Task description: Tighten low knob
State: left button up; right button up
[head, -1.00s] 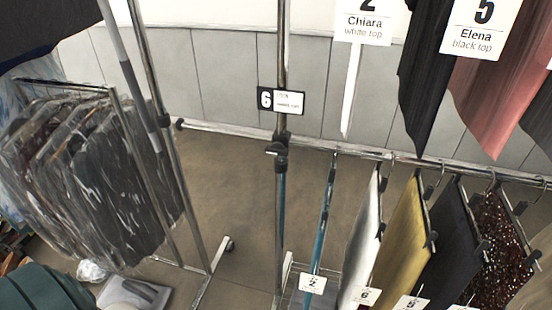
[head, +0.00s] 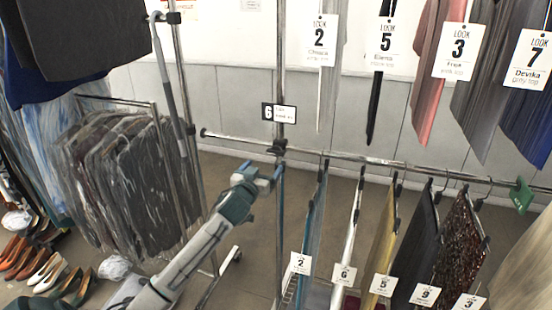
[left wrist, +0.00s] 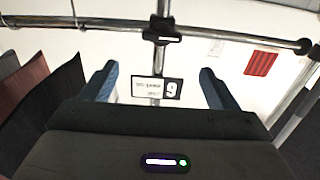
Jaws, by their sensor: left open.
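The low knob (head: 277,147) is a dark clamp piece where the lower rail (head: 330,156) meets the upright post (head: 281,60). In the left wrist view, which looks upside down, the dark clamp (left wrist: 161,32) sits at the post and rail crossing, beyond the fingertips. My left gripper (head: 263,174) is open and empty, just below and left of the knob in the head view. Its blue fingers (left wrist: 159,72) stand wide apart on either side of the number 6 sign in the left wrist view. I cannot tell whether the knob is tight. My right gripper is not in view.
The number 6 sign (head: 279,113) is on the post above the knob. Tagged garments, including a sequinned one (head: 455,245), hang from the lower rail at right. Tops hang above. A rack of dark garments (head: 125,185) and shoes (head: 45,270) are at left.

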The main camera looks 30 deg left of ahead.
aim_at(274, 153)
pick_arm(q)
jog(key=p+x, duration=0.3)
jog(key=x, duration=0.6)
jog(key=shift+w+f, duration=0.1)
jog(key=shift+w, duration=0.05)
jog(key=shift+p+x, duration=0.45)
jog(key=shift+x, duration=0.35)
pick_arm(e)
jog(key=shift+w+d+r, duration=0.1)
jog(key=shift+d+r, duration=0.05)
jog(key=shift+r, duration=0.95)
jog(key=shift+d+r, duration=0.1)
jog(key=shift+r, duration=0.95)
pick_arm(q)
jog(key=shift+f, duration=0.15)
jog(key=c, duration=1)
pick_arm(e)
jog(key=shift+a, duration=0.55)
